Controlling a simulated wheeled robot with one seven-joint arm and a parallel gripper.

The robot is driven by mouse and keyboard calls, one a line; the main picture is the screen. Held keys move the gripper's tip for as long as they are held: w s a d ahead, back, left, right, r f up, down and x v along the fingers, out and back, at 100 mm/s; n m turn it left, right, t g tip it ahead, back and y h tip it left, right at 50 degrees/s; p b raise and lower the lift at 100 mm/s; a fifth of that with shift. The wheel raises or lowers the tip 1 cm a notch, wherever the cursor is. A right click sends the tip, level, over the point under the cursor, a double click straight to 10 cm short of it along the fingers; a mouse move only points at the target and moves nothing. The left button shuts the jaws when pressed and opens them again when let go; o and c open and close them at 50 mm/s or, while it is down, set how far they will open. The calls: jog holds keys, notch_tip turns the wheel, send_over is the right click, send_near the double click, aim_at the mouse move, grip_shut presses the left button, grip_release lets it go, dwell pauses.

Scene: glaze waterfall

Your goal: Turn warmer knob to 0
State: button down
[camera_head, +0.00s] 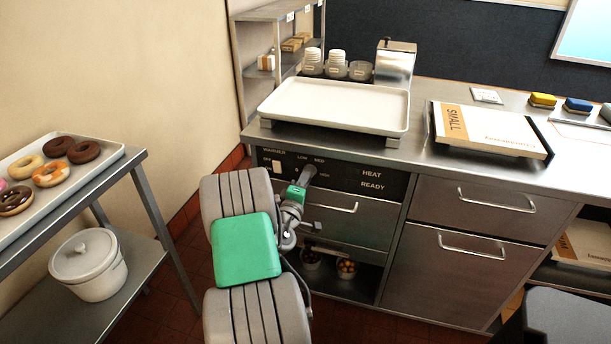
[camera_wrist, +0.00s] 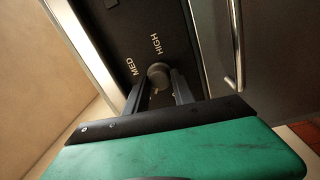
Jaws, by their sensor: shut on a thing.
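The warmer knob is a round grey knob (camera_wrist: 158,74) on a black control panel (camera_wrist: 110,30). In the wrist view the labels MED and HIGH show beside it. My gripper (camera_wrist: 158,86) has its two dark fingers on either side of the knob and is shut on it. In the head view the gripper (camera_head: 308,176) is at the panel (camera_head: 385,183), below the LOW and MED labels, and largely hides the knob. I cannot tell which setting the knob points to.
A white tray (camera_head: 390,121) sits on the counter above the panel. A drawer handle (camera_head: 333,208) is just below my gripper. A rack with donuts (camera_head: 145,154) and a white pot (camera_head: 90,275) stands at the left. A SMALL box (camera_head: 490,135) lies to the right.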

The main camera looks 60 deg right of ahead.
jog(key=shift+s+d+r+n+t+p, duration=0.1)
jog(key=shift+n+t+p, duration=0.1)
jog(key=shift+n+p, duration=1.9)
jog(key=shift+r+n+t+p, duration=0.15)
jog(key=shift+n+p, duration=0.8)
jog(key=shift+n, duration=2.25)
jog(key=shift+f, duration=0.1)
jog(key=c, duration=1.1)
grip_release()
jog(key=shift+f, duration=0.1)
jog(key=shift+o, duration=0.2)
